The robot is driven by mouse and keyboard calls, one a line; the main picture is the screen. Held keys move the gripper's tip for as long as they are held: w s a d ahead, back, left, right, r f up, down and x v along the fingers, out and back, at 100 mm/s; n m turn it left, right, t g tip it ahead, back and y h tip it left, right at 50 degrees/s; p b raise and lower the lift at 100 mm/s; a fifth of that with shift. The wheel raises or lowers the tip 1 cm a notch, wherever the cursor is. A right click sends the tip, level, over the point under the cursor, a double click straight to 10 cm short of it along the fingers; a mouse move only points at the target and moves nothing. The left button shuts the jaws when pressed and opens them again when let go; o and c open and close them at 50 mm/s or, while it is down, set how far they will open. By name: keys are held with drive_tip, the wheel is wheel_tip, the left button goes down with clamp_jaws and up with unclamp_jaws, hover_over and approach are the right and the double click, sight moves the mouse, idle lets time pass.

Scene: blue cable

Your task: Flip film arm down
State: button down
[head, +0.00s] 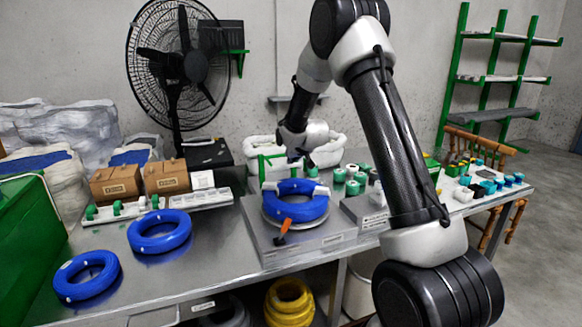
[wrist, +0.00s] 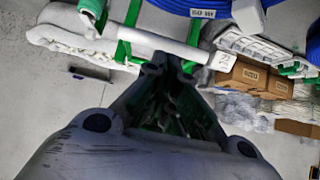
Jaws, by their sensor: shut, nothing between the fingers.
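The film arm, a green bracket (head: 262,168), stands upright behind the blue cable coil (head: 296,205) on the metal wrapping station (head: 262,240). In the wrist view its green bars (wrist: 131,20) flank a white film roll (wrist: 160,42). My gripper (head: 297,157) is above and behind the coil, close to the bracket on its right. In the wrist view my gripper (wrist: 167,62) is shut and empty, its tips right by the roll and a green bar; whether they touch cannot be told. The coil (wrist: 205,8) shows at the top edge of the wrist view.
Two more blue coils (head: 159,231) lie on the left of the steel table. An orange-handled tool (head: 284,230) sits at the station's front. Green spools (head: 353,186) stand on the right. Cardboard boxes (head: 116,183) and a black fan (head: 180,65) stand at the back left.

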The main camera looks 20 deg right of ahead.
drive_tip(key=s+f, duration=0.5)
drive_tip(key=s, duration=0.3)
drive_tip(key=shift+s+f, duration=0.25)
drive_tip(key=shift+s, duration=0.05)
